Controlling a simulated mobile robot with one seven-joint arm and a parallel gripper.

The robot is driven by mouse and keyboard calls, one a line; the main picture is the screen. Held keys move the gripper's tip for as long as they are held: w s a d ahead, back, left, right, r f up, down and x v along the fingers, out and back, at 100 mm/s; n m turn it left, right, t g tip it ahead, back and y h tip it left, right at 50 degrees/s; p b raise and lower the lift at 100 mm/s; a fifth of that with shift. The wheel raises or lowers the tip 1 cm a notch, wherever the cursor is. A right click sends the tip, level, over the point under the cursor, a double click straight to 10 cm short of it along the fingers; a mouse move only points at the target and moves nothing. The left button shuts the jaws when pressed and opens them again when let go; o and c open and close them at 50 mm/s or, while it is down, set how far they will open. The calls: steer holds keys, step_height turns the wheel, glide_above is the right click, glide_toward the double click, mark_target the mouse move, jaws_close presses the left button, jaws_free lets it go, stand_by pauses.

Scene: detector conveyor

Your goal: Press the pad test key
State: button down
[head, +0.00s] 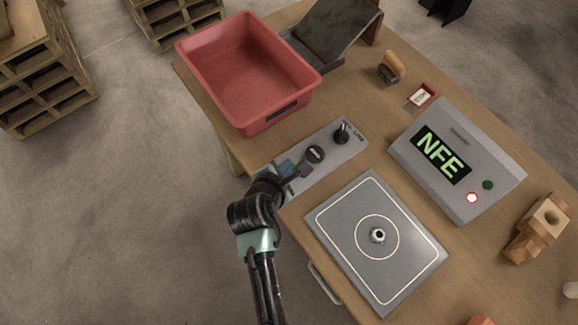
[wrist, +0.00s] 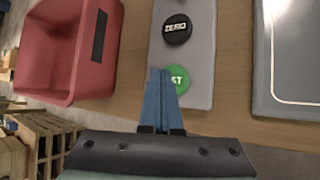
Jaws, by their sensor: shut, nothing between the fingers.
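The grey key panel (head: 335,160) lies on the table beside the pad. In the wrist view, a green round key (wrist: 180,79) carries letters of which only "ST" shows; the blue fingers cover its left part. A black key marked ZERO (wrist: 178,29) sits farther along the panel and also shows in the head view (head: 315,153). My gripper (wrist: 161,73) is shut and empty, its tips at the green key's left side. I cannot tell whether they touch it. In the head view my gripper (head: 286,167) hides the green key.
A grey pad (head: 340,223) with a small metal ring (head: 377,235) in its circle lies right of the panel. A grey box (head: 486,156) displays "NFE", with a lit red-rimmed light. A red bin (head: 205,82) stands at the back left. A dark knob (head: 341,132) rises from the panel's far end.

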steer(key=shift+r, duration=0.1)
step_height(320, 180, up, 5)
steer(key=p, duration=0.5)
steer(key=shift+p, duration=0.35)
stand_by(0.5)
